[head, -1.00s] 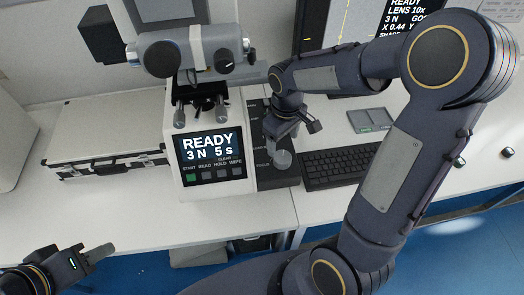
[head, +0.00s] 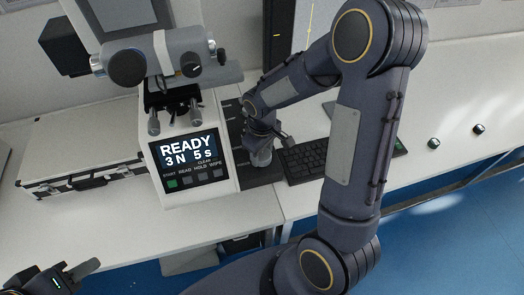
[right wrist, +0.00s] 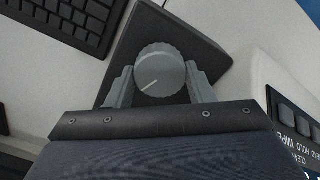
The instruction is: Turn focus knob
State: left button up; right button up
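The focus knob (right wrist: 160,72) is a round grey ribbed dial with a white pointer line, on a dark panel (right wrist: 206,52) beside the tester. In the right wrist view it sits between the two fingers of my right gripper (right wrist: 160,84), which appear to touch its sides. In the head view my right gripper (head: 262,156) is down over the panel and hides most of the knob. The hardness tester (head: 160,130) has a screen (head: 187,150) reading READY, 3 N 5 s. My left gripper (head: 82,268) is low at the left, away from everything; its opening is unclear.
A keyboard (head: 304,160) lies right of the panel. A silver-edged case (head: 85,150) stands left of the tester. A monitor (head: 300,30) stands behind.

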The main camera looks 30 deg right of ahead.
aim_at(262, 154)
jog(key=c, duration=0.4)
jog(key=shift+f+m+b, duration=0.15)
jog(key=shift+m+b, duration=0.35)
jog(key=shift+b, duration=0.05)
jog(key=shift+c, duration=0.2)
jog(key=shift+m, duration=0.6)
jog(key=shift+r, duration=0.2)
jog(key=o, duration=1)
jog(key=shift+r+b, duration=0.3)
jog(key=shift+r, duration=3.6)
